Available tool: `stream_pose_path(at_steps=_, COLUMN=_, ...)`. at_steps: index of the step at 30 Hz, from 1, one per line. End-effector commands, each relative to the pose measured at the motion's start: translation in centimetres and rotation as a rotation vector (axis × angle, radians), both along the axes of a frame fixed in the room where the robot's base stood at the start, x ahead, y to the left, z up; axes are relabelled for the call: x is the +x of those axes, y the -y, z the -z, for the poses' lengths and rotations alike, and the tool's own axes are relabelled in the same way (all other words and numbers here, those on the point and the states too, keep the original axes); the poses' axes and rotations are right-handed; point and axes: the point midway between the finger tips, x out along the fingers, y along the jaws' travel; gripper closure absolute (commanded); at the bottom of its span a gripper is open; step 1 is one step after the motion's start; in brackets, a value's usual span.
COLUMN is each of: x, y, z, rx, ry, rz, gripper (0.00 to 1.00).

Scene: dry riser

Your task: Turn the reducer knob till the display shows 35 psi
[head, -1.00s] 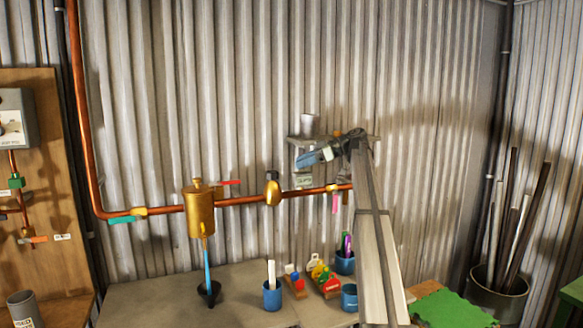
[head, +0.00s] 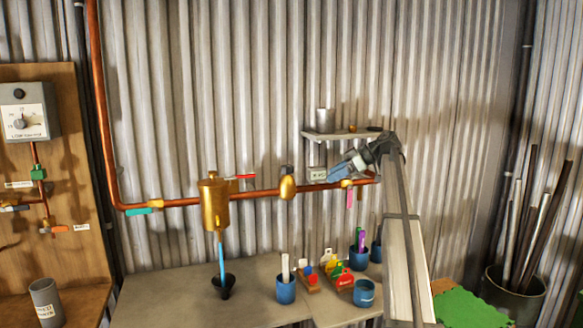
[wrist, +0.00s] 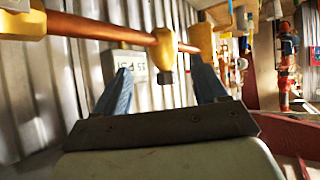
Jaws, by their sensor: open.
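The reducer is a brass body (head: 287,188) on the copper pipe in the head view, with a dark knob (head: 286,170) on top. The wrist view is upside down; there the reducer (wrist: 163,48) lies beyond my fingertips, its dark knob (wrist: 165,77) pointing down between them in the picture. The display box (head: 317,174) sits right of the reducer; in the wrist view the display (wrist: 130,64) appears to read 15 PSI, inverted. My gripper (head: 334,174) is open and empty, right of the reducer in the head view; its spread fingers (wrist: 163,82) show no contact with the knob.
A brass filter bowl (head: 214,205) with a red handle stands left along the pipe. A shelf (head: 340,134) hangs above my gripper. Blue cups (head: 286,290) and coloured tags (head: 333,263) stand on the bench (head: 180,300) below. A pink tag hangs beneath the pipe.

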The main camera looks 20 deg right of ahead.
Motion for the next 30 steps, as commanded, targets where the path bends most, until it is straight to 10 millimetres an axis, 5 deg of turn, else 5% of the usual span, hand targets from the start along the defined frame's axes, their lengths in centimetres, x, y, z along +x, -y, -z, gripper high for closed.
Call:
stream_pose_path(at_steps=5, x=-0.9, y=-1.2, z=2.3, rx=-0.079, ry=-0.084, rz=0.128, gripper=0.28)
stream_pose_path(at_steps=17, x=0.8, y=-8.8, z=3.3, rx=-0.174, ry=-0.246, rz=0.683, gripper=0.28)
stream_pose_path(at_steps=30, x=-0.8, y=-17.5, z=-2.6, rx=-0.029, ry=0.027, rz=1.329, gripper=0.28)
